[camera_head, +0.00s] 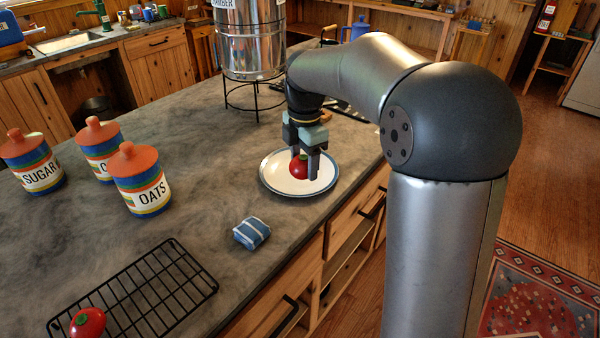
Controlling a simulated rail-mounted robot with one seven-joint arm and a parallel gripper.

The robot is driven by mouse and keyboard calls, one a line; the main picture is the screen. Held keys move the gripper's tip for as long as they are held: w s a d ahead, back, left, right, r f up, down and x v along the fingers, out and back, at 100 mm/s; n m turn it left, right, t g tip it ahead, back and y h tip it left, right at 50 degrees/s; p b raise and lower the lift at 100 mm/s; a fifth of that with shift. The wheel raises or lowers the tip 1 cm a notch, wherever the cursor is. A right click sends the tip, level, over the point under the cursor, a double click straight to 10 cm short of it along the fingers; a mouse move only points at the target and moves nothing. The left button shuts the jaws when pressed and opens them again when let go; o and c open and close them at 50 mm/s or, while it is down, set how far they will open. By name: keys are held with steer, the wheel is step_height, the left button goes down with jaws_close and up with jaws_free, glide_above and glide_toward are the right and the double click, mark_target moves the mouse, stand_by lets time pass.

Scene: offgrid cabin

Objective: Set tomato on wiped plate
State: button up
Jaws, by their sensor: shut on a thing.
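A red tomato (299,168) is between the fingers of my gripper (304,165), which is shut on it. The gripper points down over a white plate (276,183) with a blue rim on the grey counter. The tomato is over the plate's middle; I cannot tell whether it touches the plate. A second red tomato (88,322) with a green top is on the black wire rack (160,285) at the lower left. A folded blue and white striped cloth (251,233) lies on the counter in front of the plate.
Three striped canisters with orange lids, including the SUGAR (38,172) and OATS (141,182) ones, stand at the left. A large metal dispenser (250,42) on a wire stand is behind the plate. The counter (205,165) between canisters and plate is clear.

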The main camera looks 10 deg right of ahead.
steer(key=n, duration=0.1)
steer(key=s+n, duration=0.2)
steer(key=n, duration=0.1)
steer(key=shift+s+a+r, duration=0.1)
steer(key=shift+a, duration=0.15)
steer(key=w+d+f+p, duration=0.2)
steer(key=w+f+p, duration=0.1)
steer(key=w, duration=0.5)
steer(key=p, duration=0.1)
glide_toward(304, 183)
steer(key=shift+s+a+f, duration=0.25)
steer(key=shift+s+f, duration=0.1)
steer(key=shift+s, duration=0.05)
steer(key=shift+w+f, duration=0.3)
steer(key=shift+f, duration=0.1)
steer(key=shift+w+d+f, duration=0.1)
steer(key=shift+f, duration=1.75)
steer(key=o, duration=0.8)
steer(key=shift+c, duration=0.2)
steer(key=shift+p, duration=0.3)
